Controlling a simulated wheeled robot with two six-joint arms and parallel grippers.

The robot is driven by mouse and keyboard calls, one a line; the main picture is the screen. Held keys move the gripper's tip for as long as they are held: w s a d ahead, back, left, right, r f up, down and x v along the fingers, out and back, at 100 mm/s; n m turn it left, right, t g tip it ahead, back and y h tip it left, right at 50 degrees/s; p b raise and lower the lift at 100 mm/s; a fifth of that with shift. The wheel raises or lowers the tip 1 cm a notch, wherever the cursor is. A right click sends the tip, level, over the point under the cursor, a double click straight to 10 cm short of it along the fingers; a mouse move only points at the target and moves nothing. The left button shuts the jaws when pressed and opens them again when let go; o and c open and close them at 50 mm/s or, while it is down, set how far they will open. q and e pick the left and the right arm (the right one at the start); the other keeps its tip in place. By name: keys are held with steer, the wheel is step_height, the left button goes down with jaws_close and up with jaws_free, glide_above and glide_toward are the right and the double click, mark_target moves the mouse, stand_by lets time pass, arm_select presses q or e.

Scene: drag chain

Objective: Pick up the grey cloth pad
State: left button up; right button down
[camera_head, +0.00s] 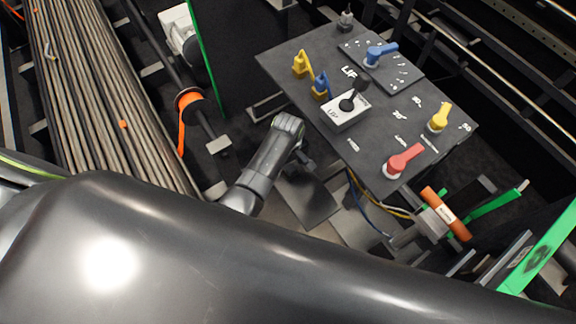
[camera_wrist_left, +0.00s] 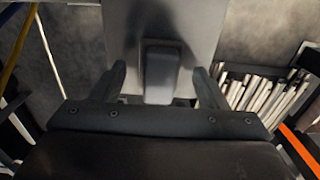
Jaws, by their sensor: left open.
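A small rounded grey block (camera_wrist_left: 160,70), which looks like the grey cloth pad, shows in the left wrist view in front of a flat grey plate (camera_wrist_left: 190,22). My left gripper (camera_wrist_left: 160,88) is open, with one finger on each side of the block and visible gaps between. In the head view my left gripper (camera_head: 303,160) is beside the control panel's lower left edge, above a dark grey plate (camera_head: 308,196). The block cannot be made out there. Whether it is cloth cannot be told. My right gripper is not in view.
The control panel (camera_head: 330,60) carries blue, yellow and red levers close to my left gripper. Bundled grey rods (camera_head: 95,90) run along the left. An orange cylinder (camera_head: 446,213) and loose cables (camera_head: 370,205) are at the right. My dark arm link covers the foreground.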

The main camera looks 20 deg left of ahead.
arm_select(q)
steer(key=c, duration=1)
steer(key=shift+c, duration=0.3)
